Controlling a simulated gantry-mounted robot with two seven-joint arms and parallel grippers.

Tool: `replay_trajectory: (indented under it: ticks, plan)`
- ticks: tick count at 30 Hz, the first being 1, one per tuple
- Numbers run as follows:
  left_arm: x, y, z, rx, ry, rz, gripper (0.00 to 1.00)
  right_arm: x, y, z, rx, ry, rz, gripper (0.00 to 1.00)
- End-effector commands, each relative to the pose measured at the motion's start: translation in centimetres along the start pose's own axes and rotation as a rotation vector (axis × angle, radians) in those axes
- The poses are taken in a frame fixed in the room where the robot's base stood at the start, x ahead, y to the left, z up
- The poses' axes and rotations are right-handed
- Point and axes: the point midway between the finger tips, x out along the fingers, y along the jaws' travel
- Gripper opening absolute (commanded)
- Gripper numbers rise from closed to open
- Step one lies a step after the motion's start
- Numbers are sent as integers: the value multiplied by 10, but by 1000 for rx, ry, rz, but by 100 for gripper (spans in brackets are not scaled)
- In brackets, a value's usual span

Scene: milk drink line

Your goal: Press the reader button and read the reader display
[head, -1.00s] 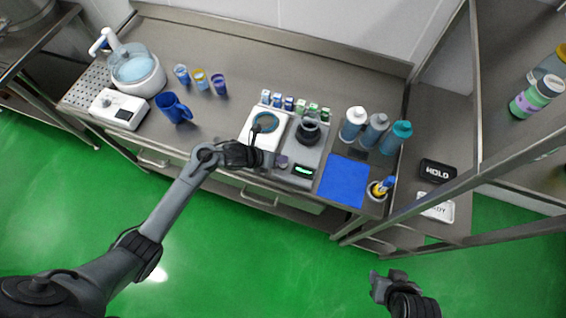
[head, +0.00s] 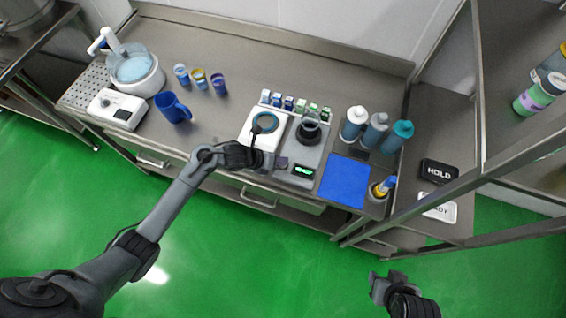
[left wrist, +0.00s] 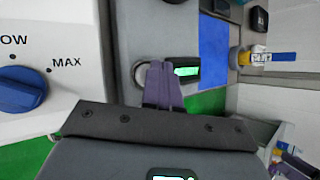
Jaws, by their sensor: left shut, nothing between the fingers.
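The reader (head: 312,152) is a grey unit with a dark round well, on the bench's front part. Its small display (head: 304,171) glows green. The display also shows in the left wrist view (left wrist: 187,71), partly cut off by my fingers, and I cannot read characters on it. My left gripper (head: 274,161) is shut and empty at the reader's left front corner. In the left wrist view its purple fingertips (left wrist: 160,68) lie over a pale rounded spot beside the display. The button is not clearly seen there, and contact cannot be told. My right gripper (head: 388,284) hangs over the floor.
A white device with a round plate (head: 252,142) stands left of the reader; its blue knob (left wrist: 21,89) shows in the left wrist view. Small cartons (head: 289,104) stand behind. A blue mat (head: 344,180) and bottles (head: 375,130) are to the right. A blue jug (head: 172,107) stands left.

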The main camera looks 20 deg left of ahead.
Motion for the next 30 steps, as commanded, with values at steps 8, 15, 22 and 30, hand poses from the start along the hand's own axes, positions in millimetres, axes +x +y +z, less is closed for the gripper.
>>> replay_trajectory:
  ticks: [8,15,22,30]
  plan:
    - [3,2,-2,1,0,0,0,4,0,1,-2,0,2,43]
    - [4,3,-3,0,1,1,0,7,2,3,-9,-1,7,43]
    - [4,3,-3,0,1,1,0,6,2,2,-9,-2,8,43]
    - [-1,0,0,0,1,1,0,1,2,1,-6,-1,5,43]
